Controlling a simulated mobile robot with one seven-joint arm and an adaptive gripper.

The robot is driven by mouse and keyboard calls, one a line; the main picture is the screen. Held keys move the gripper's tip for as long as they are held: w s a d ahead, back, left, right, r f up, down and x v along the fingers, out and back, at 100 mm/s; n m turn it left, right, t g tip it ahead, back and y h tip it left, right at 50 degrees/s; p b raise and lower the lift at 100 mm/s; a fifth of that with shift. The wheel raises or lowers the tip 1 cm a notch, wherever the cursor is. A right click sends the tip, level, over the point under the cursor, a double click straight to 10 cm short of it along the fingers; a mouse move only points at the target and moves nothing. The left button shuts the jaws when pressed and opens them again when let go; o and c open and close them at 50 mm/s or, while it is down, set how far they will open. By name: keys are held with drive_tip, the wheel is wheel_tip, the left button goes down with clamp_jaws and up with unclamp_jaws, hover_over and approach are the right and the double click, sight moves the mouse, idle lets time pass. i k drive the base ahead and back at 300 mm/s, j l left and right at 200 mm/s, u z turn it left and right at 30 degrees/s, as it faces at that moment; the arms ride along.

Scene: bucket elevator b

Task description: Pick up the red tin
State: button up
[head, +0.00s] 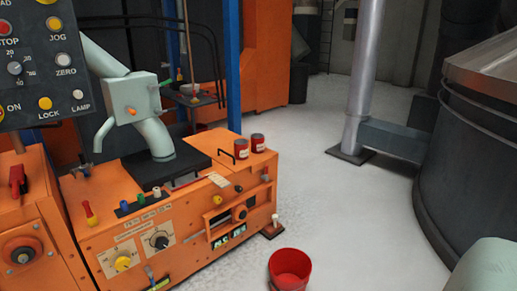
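Two small red tins with pale labels stand upright side by side on the orange machine's top, near its back right corner. One red tin (257,143) is at the right and the other red tin (241,148) is just left of it. They look close together; I cannot tell whether they touch. A thin dark handle stands just left of them. My gripper is not in view, so I cannot see whether it holds anything.
The orange machine (186,222) carries knobs and levers. A dark control panel (38,60) is at upper left. A red bucket (290,268) stands on the pale floor. A grey post (364,75) and a large dark tank (470,150) stand right. The floor between is clear.

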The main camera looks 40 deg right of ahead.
sight(257, 140)
drive_tip(key=i+l, duration=0.1)
drive_tip(key=l, duration=1.4)
drive_tip(key=i+l, duration=0.15)
drive_tip(key=l, duration=0.6)
drive_tip(key=i+l, duration=0.1)
drive_tip(key=l, duration=0.65)
drive_tip(key=i+l, duration=0.1)
drive_tip(key=l, duration=1.4)
drive_tip(key=i, duration=0.05)
